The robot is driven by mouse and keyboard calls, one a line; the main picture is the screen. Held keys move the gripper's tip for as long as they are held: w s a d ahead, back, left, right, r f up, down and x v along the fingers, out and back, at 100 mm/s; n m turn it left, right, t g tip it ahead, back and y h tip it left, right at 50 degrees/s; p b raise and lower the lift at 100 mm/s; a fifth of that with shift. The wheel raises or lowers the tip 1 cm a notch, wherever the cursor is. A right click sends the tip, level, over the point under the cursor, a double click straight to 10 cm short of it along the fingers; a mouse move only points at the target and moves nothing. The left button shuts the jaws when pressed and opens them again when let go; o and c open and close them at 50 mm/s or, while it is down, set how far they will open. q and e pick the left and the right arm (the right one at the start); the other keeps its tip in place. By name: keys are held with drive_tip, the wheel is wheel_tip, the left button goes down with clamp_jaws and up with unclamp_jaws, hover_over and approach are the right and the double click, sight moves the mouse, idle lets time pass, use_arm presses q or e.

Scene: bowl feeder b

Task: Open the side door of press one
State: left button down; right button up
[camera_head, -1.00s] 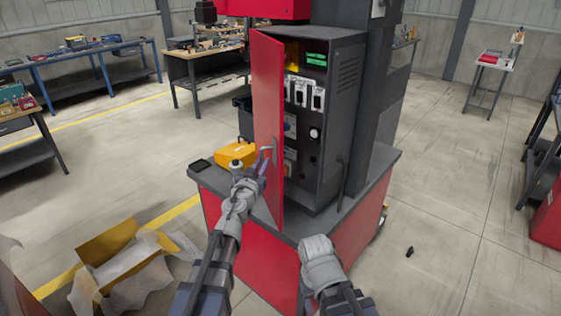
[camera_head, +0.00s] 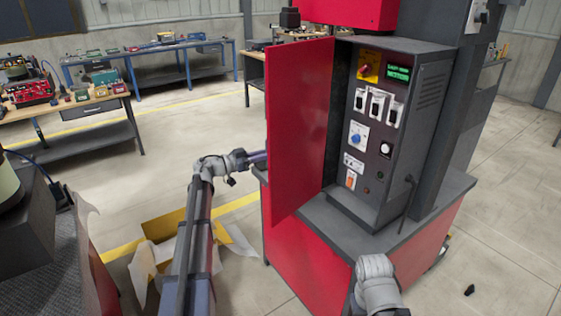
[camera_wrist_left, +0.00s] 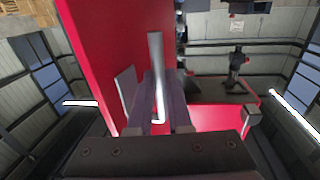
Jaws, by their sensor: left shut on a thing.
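The side door of press one is a red panel (camera_head: 298,130), standing wide open to the left of the grey control cabinet (camera_head: 385,130). In the left wrist view, the door's red face (camera_wrist_left: 105,50) shows with a pale bar handle (camera_wrist_left: 156,60) on it. My left gripper (camera_wrist_left: 160,105) is shut on that handle, with its two dark fingers on either side of the bar. In the head view, the fingertips and handle are hidden behind the door's left edge. My right arm shows only at the lower right, and its gripper is out of view.
The open cabinet shows a green display (camera_head: 398,72), switches and a blue knob. An open cardboard box (camera_head: 165,228) with packing paper lies on the floor at left. A workbench (camera_head: 70,110) with parts stands further left. The floor between bench and press is largely clear.

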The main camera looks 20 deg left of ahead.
use_arm(q)
drive_tip(key=shift+m+g+h, duration=0.4)
drive_tip(key=shift+g+h, duration=0.1)
drive_tip(key=shift+w+a, duration=1.65)
drive_tip(key=shift+a, duration=0.25)
drive_tip(key=c, duration=1.1)
unclamp_jaws()
drive_tip(key=shift+c, duration=0.2)
drive_tip(key=v, duration=0.7)
drive_tip(key=shift+s+a, duration=0.25)
drive_tip(key=shift+s, duration=0.05)
